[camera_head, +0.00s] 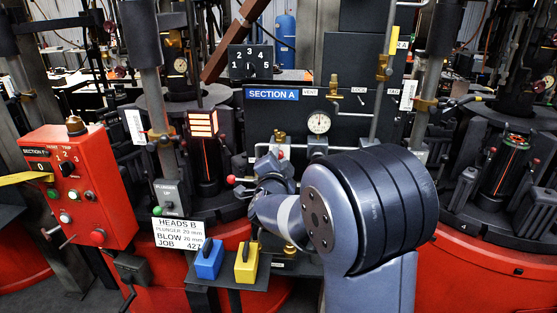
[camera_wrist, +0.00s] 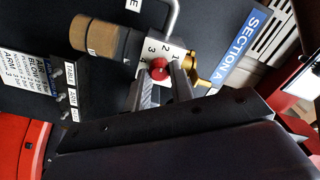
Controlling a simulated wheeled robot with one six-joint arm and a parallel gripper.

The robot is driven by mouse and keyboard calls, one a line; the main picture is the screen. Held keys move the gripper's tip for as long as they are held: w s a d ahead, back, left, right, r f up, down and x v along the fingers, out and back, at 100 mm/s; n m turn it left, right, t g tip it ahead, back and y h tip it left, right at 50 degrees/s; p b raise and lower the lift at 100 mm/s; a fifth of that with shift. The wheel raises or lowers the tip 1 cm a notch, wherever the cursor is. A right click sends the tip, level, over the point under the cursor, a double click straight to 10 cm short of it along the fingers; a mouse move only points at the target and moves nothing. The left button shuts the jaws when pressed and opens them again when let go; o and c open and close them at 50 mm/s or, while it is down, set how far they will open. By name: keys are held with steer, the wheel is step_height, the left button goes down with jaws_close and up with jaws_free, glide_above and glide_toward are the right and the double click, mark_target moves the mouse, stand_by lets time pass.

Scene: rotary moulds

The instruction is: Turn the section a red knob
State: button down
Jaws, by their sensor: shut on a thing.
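The red knob (camera_wrist: 158,69) sits on a pale plate marked with numbers 1 to 4 in the wrist view, near the blue SECTION A sign (camera_wrist: 240,45). My gripper (camera_wrist: 162,78) has one finger on each side of the knob and is shut on it. Which number the knob points to is too small to tell. In the head view, my gripper (camera_head: 268,168) reaches to the panel below the SECTION A sign (camera_head: 272,95). A small red spot on a pale plate there seems to be the knob, partly hidden by my arm.
A brass fitting (camera_wrist: 203,77) and a dark cylinder with a tan end (camera_wrist: 88,37) flank the plate closely. A gauge (camera_head: 319,123) is right of my gripper. A red control box (camera_head: 75,185), blue block (camera_head: 209,261) and yellow block (camera_head: 246,263) stand to the left.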

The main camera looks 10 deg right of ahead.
steer(key=shift+n+p, duration=0.9)
steer(key=shift+n, duration=3.3)
steer(key=c, duration=1.2)
jaws_free()
steer(key=shift+c, duration=0.2)
steer(key=shift+a, duration=0.1)
steer(key=b+v, duration=0.1)
steer(key=v, duration=0.9)
steer(key=shift+s+b, duration=0.3)
steer(key=shift+s, duration=0.1)
